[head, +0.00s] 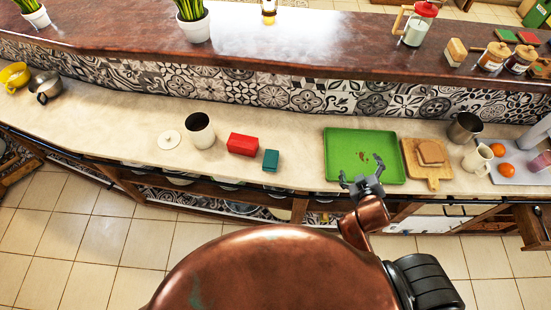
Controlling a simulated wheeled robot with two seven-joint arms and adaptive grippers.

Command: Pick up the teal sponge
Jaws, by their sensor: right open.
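A small teal block (271,160), which looks like the teal sponge, lies on the pale counter (110,118) near its front edge. It sits just right of a red block (242,144). My right gripper (361,174) is open with nothing between its fingers. It is over the front edge of a green tray (340,145), to the right of the teal block and apart from it. My left gripper is not in view.
A metal canister (200,132) and a white round lid (169,140) stand left of the red block. A cutting board with bread (429,180) lies right of the tray. Bare counter separates the teal block from the tray. A raised brown shelf (300,50) runs behind.

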